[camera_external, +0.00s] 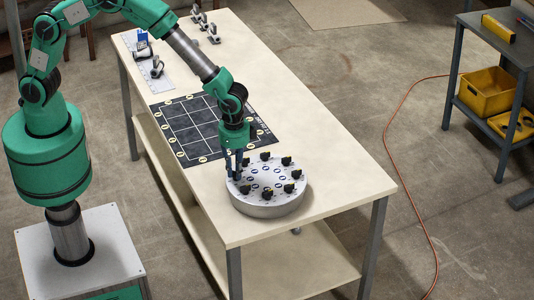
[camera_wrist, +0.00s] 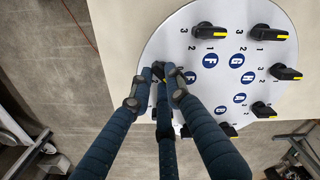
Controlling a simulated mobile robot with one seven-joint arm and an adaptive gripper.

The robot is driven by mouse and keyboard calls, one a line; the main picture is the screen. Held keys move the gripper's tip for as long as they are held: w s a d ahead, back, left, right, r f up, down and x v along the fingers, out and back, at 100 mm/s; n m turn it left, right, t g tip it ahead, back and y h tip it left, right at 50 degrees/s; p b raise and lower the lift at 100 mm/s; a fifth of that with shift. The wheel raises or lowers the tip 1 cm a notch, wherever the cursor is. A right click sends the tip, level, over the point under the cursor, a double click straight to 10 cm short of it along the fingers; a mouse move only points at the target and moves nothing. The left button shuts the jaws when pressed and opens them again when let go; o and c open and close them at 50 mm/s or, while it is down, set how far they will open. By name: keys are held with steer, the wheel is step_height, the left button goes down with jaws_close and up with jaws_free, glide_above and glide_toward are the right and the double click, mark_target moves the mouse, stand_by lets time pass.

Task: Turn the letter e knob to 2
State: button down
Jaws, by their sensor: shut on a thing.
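A round pale dial panel (camera_external: 268,206) with several black knobs and blue round letter badges stands on the near end of the workbench. My gripper (camera_external: 234,172) reaches down at the panel's left edge. In the wrist view, my gripper (camera_wrist: 157,85) has its dark blue fingers closed around a black knob (camera_wrist: 158,71), which they mostly hide. A blue badge (camera_wrist: 190,77) is beside it; I cannot read its letter clearly. I cannot tell which number the held knob points to. Another knob (camera_wrist: 209,31), with a yellow-marked tip, is at the panel's top.
A dark grid mat (camera_external: 190,128) lies behind the panel on the pale workbench (camera_external: 310,150). Small clamps (camera_external: 204,22) stand at the far end. The bench right of the panel is clear.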

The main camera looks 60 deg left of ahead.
mark_target(235, 172)
steer(key=m+p, duration=0.1)
steer(key=m, duration=0.6)
steer(key=shift+a, duration=0.15)
steer(key=m+p, duration=0.1)
steer(key=m, duration=0.6)
steer(key=shift+a, duration=0.1)
steer(key=c, duration=1.7)
jaws_free()
steer(key=shift+o, duration=0.2)
steer(key=shift+r, duration=0.15)
step_height(235, 172, up, 12)
